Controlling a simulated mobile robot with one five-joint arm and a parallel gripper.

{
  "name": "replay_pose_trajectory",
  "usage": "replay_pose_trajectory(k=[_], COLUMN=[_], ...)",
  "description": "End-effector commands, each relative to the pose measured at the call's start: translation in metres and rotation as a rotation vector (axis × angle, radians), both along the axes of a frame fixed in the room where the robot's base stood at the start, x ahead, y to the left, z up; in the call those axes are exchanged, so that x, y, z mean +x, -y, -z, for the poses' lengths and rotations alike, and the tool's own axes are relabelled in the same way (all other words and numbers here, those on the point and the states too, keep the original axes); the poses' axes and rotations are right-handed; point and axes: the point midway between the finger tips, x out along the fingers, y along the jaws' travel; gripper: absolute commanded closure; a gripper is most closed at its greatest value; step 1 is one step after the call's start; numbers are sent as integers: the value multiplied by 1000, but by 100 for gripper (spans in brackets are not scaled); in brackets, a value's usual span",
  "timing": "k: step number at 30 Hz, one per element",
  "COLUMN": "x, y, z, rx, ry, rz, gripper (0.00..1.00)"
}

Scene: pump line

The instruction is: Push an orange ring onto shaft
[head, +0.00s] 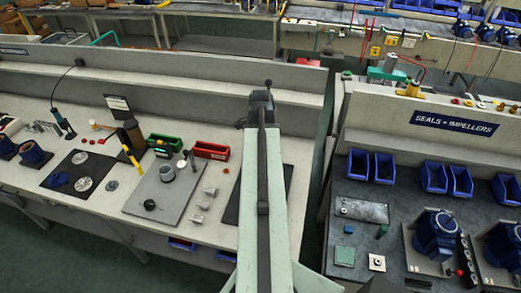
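I cannot make out my gripper in the head view. A few small reddish and orange round parts, perhaps rings (455,101), lie on the ledge above the right bench; they are too small to name surely. A blue pump body (436,236) stands on a pale plate on the right bench. A second blue pump body (504,246) is at the right edge, partly cut off. A pale square part with a dark centre (377,262) lies left of the pumps. I cannot tell which part is the shaft.
The left bench (60,215) holds a grey plate (180,203), a green bin (164,141), a red bin (210,150) and a dark mat with round metal parts. Blue bins (384,167) line the right bench's back. A gap of green floor (312,215) separates the benches.

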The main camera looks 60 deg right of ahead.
Motion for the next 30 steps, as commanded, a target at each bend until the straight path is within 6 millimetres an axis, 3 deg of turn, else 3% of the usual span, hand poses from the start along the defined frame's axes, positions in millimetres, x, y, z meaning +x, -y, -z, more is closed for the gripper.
replay_pose_trajectory(k=[21, 22, 24, 30], x=[0, 0, 0, 0], y=[0, 0, 0, 0], z=[8, 8, 7, 7], rx=[0, 0, 0, 0], ry=[0, 0, 0, 0], rz=[0, 0, 0, 0], gripper=[97, 69, 49, 49])
